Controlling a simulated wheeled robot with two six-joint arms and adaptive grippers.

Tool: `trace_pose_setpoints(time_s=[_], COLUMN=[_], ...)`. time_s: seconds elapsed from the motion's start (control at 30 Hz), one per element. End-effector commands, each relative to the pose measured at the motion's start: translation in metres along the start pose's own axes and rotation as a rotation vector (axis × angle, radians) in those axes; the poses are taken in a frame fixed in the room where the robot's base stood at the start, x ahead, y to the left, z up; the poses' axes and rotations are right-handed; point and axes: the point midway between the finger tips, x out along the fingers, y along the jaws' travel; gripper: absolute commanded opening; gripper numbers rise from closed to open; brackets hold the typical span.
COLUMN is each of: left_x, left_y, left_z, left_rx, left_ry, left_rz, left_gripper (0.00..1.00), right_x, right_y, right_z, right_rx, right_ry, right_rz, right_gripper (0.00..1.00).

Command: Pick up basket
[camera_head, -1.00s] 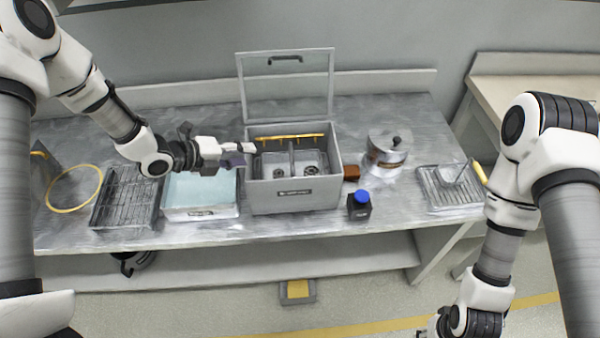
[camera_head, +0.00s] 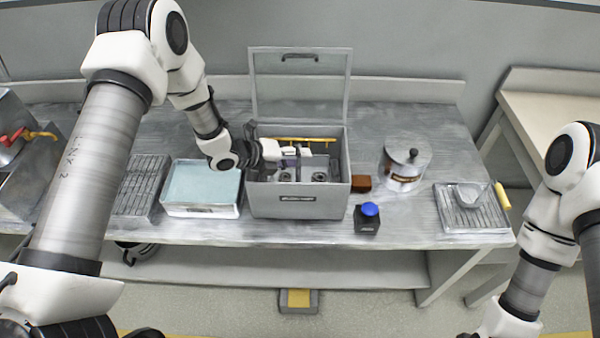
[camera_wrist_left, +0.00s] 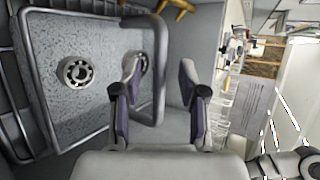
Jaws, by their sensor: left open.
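The basket (camera_wrist_left: 95,85) is grey with a textured floor and a bent-wire handle (camera_wrist_left: 158,60). It sits inside the grey open-lidded box (camera_head: 298,205), with ring-shaped parts (camera_wrist_left: 77,73) in it. My left gripper (camera_head: 303,152) is open over the left part of the box. In the left wrist view its two fingers (camera_wrist_left: 160,75) are apart, with the upright handle bar showing between them. I cannot tell whether they touch it. The gripper hides part of the basket in the head view. My right arm is at the right edge; its gripper is out of view.
The raised lid (camera_head: 300,90) stands behind the box. A tray of pale blue liquid (camera_head: 200,210) is left of it. A blue-capped bottle (camera_head: 368,222), a metal pot (camera_head: 405,165) and a ribbed tray (camera_head: 455,222) are right.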

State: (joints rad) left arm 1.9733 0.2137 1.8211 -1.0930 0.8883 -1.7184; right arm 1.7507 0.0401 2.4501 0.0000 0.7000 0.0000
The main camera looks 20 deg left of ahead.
Motion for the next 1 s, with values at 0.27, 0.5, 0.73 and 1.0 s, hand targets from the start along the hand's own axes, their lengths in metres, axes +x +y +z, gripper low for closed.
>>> trace_pose_setpoints(time_s=[0.27,0.5,0.73,1.0], left_x=[0.01,0.01,0.01,0.0], left_y=[0.001,0.001,0.0,-0.016], left_z=[0.0,0.0,0.0,0.005], left_rx=[-0.001,-0.001,-0.001,0.0], left_ry=[-0.001,-0.001,-0.001,-0.002], left_rz=[-0.001,0.0,-0.001,-0.003], left_gripper=[0.42,0.0,0.0,0.0], right_x=[-0.001,-0.001,-0.001,0.004], right_y=[0.0,0.0,0.0,0.0], right_z=[0.0,0.0,0.0,0.0], right_rx=[0.0,0.0,0.0,0.0], right_ry=[-0.001,-0.001,-0.001,-0.001], right_rz=[0.0,0.0,0.0,0.0], right_gripper=[0.4,0.4,0.4,0.4])
